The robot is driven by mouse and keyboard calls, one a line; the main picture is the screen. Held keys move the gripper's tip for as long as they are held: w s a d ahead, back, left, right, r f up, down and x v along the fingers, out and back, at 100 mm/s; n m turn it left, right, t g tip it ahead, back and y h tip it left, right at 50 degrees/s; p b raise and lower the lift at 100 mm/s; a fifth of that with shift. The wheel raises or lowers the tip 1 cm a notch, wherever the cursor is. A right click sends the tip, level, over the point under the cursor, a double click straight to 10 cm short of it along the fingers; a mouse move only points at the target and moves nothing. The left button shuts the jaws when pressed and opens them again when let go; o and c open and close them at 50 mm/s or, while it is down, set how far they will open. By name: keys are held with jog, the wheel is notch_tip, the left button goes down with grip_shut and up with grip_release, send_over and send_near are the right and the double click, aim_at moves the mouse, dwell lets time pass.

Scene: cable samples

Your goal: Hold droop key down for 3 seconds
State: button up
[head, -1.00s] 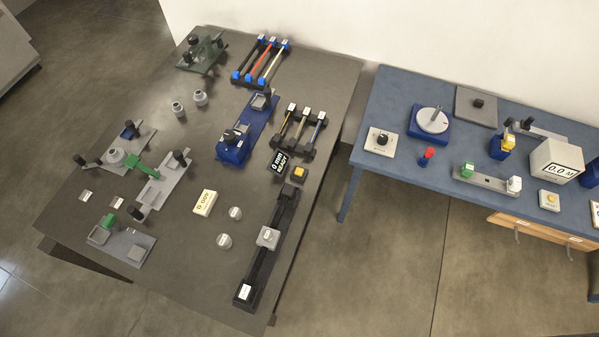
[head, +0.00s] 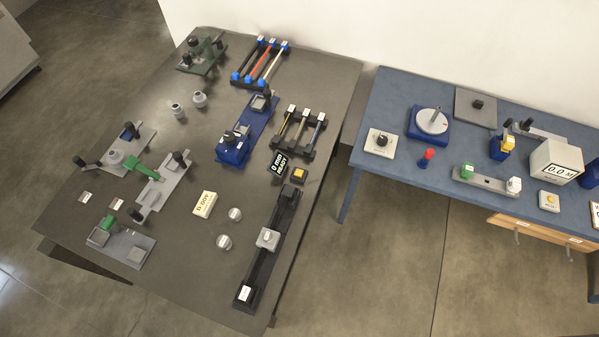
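An orange square key (head: 299,175) in a dark housing sits on the dark table, just right of a small black display (head: 279,163) that reads "0 mm READY". The key's label is too small to read, so I cannot confirm that it is the droop key. A second, yellow key (head: 549,200) on a pale block stands on the blue table at the right; its label is not clearly legible. Nothing touches either key. My gripper is not in view.
A long black rail with a grey slider (head: 268,239) lies below the orange key. A rack of cable samples (head: 299,132) stands above it, and a blue fixture (head: 232,152) to the left. A cream block (head: 204,204) and grey weights (head: 224,242) stand nearby. A floor gap separates the tables.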

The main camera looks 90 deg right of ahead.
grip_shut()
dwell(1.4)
